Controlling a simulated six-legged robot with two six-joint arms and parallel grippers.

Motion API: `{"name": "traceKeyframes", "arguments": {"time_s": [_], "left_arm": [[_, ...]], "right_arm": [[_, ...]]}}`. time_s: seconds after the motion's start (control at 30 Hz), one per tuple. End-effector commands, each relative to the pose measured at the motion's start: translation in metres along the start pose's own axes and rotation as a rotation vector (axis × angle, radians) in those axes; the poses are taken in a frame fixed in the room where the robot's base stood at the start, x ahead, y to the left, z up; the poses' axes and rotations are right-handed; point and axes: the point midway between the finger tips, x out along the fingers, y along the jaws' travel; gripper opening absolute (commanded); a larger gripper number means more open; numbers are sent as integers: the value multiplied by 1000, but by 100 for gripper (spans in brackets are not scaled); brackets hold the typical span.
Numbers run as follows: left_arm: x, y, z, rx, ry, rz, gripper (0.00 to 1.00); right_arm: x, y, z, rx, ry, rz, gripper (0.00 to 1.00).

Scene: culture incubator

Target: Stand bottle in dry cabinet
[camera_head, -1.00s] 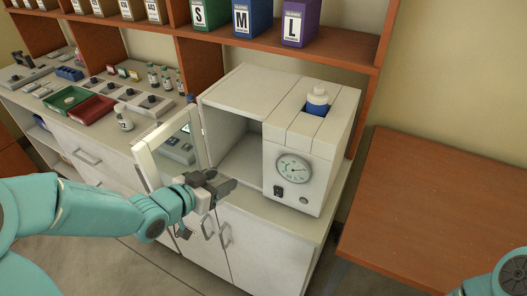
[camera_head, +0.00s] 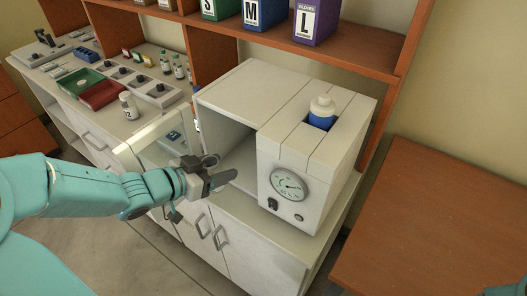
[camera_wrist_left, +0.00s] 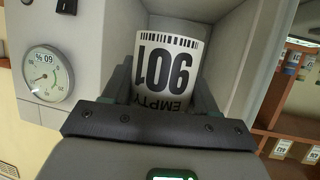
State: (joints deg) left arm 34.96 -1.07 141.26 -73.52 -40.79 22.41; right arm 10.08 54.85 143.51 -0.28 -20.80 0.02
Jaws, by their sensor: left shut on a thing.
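My left gripper (camera_head: 216,180) is at the open front of the dry cabinet (camera_head: 225,98). In the left wrist view it is shut on a white bottle (camera_wrist_left: 166,62), whose label has a barcode, a large number and the word EMPTY, upside down. Only its labelled side shows between the fingers. The cabinet's pale inner walls (camera_wrist_left: 229,55) show behind the bottle. I cannot tell whether the bottle touches the cabinet floor. The framed glass door (camera_head: 158,140) stands open to the left, behind my left wrist. My right gripper is out of view.
A small white bottle (camera_head: 129,106) and red (camera_head: 103,95) and green trays stand on the left counter. A bare brown table (camera_head: 440,225) is at right.

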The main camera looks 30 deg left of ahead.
Motion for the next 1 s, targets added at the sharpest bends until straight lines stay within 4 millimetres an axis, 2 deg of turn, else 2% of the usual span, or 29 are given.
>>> {"name": "traceKeyframes", "arguments": {"time_s": [0.4,0.67,0.8,1.0], "left_arm": [[108,-21,-46,1,0,4,24],[161,-32,-68,1,0,3,24],[172,-33,-47,-3,-2,1,24],[180,-33,-30,-2,-3,1,24]], "right_arm": [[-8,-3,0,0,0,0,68],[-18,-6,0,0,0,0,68],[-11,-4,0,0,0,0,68],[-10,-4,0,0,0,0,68]]}}
